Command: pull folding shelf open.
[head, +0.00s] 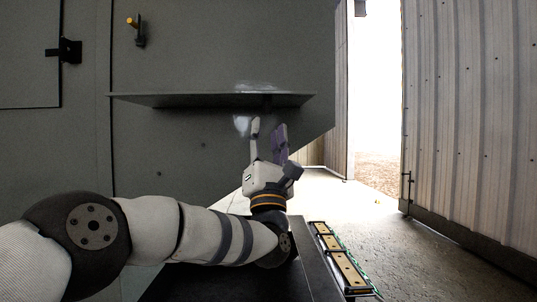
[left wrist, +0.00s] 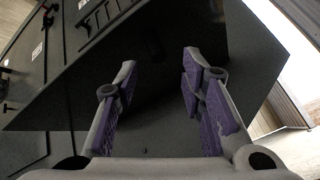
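The folding shelf (head: 205,99) is a thin grey panel standing out roughly level from the grey enclosure wall in the head view. In the left wrist view the shelf (left wrist: 75,95) is a broad dark surface beyond the fingers. My left gripper (head: 268,126) is just below the shelf, toward its right part, with fingers pointing up. Its two fingers with purple pads are spread, and nothing is between them in the left wrist view (left wrist: 160,60). Whether a fingertip touches the shelf I cannot tell. My right gripper is not in view.
The grey enclosure (head: 225,45) fills the left and middle, with a black latch (head: 68,50) and an orange-tipped knob (head: 136,27). A corrugated wall (head: 470,110) stands at right. A long strip with tan panels (head: 340,262) lies low right. Pale floor (head: 400,235) is clear.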

